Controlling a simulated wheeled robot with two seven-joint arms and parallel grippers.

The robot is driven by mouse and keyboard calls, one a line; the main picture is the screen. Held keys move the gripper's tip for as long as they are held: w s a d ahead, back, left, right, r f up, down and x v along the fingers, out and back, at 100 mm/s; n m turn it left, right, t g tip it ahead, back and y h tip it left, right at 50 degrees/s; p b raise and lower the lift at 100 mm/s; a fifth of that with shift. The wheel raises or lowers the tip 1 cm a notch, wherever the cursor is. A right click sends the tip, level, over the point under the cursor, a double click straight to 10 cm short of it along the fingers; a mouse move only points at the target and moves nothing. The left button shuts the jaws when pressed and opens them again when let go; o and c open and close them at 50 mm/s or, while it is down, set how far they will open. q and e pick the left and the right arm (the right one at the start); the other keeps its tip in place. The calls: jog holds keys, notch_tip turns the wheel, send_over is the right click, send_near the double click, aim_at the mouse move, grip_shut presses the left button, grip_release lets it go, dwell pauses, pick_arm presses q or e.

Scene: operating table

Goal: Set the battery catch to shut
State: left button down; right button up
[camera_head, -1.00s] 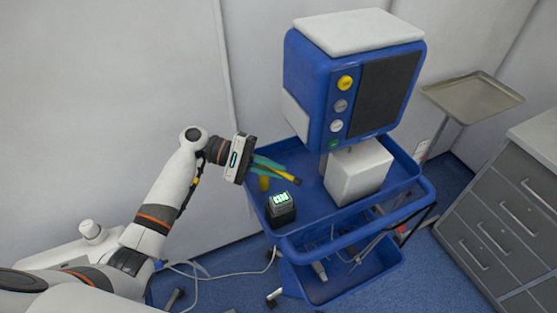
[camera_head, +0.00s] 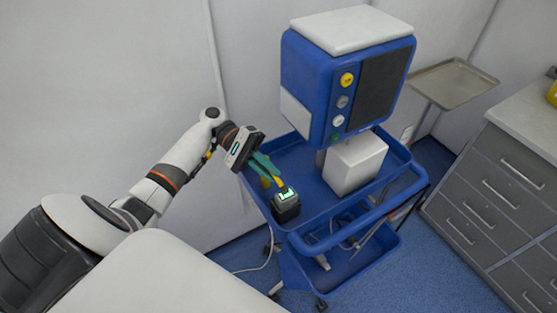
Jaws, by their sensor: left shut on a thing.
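The battery (camera_head: 286,212) is a small dark block with a lit green display on top. It stands on the blue cart's upper tray, near its left front corner. My left gripper (camera_head: 279,181) reaches down from the upper left, with its fingertips at the back edge of the battery's top. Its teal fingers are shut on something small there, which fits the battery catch. The catch itself is hidden by the fingertips, so its position cannot be told. My right gripper is not in view.
The blue cart's tray (camera_head: 313,200) also carries a white box (camera_head: 355,164) and a large blue machine (camera_head: 318,90) with buttons. A yellow piece (camera_head: 265,182) is close beside the left fingers. A metal tray (camera_head: 455,84) and grey drawers (camera_head: 490,190) stand at the right.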

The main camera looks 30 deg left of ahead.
pick_arm(q)
jog(key=shift+w+r, duration=0.1)
jog(key=shift+r, duration=0.05)
jog(key=c, duration=1.6)
grip_release()
jog(key=shift+o, duration=0.6)
jog(key=shift+w+f, duration=0.15)
jog(key=shift+f, duration=0.05)
jog(key=shift+a, duration=0.15)
jog(key=b+v, duration=0.3)
jog(key=v, duration=0.4)
jog(key=shift+a, duration=0.2)
